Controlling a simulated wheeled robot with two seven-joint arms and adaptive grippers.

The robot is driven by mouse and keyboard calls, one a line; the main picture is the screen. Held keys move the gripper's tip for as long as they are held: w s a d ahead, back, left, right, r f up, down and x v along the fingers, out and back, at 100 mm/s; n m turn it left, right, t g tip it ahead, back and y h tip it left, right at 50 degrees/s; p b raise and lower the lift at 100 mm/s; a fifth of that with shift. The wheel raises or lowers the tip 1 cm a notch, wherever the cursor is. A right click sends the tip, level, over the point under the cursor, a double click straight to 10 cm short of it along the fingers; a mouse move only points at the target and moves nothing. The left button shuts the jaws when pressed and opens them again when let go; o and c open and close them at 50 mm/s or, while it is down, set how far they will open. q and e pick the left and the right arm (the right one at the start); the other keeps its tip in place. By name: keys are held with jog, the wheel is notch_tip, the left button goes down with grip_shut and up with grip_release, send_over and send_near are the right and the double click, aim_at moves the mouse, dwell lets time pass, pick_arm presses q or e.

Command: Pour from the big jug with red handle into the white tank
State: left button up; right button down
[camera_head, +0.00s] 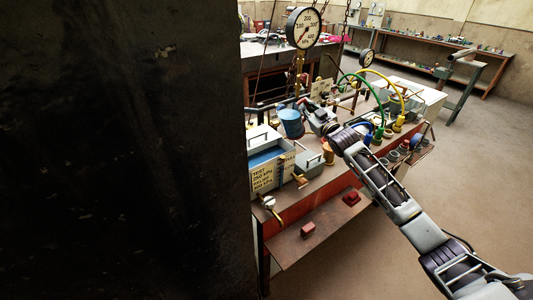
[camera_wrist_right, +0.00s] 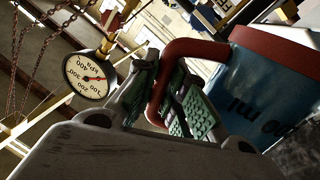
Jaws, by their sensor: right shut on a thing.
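The big jug (camera_head: 291,122) shows blue in the head view, behind the white tank; I cannot tell there how far it tilts. In the right wrist view the jug (camera_wrist_right: 262,85) has a red rim, a red handle (camera_wrist_right: 190,50) and dark "ml" lettering on its blue side. My right gripper (camera_head: 306,108) is shut on the red handle, its green pads around it in the wrist view (camera_wrist_right: 168,95). The white tank (camera_head: 262,178) stands at the bench's near left corner, with blue water inside and test lettering on its front. My left gripper is not in view.
A dark wall (camera_head: 120,150) fills the left half of the head view. A pressure gauge (camera_head: 304,28) stands behind the jug. Green and yellow hoses (camera_head: 392,85) arch at the right. Red blocks (camera_head: 308,230) lie on the lower shelf. The floor at right is clear.

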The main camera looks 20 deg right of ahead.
jog(key=shift+w+r, duration=0.15)
jog(key=shift+r, duration=0.05)
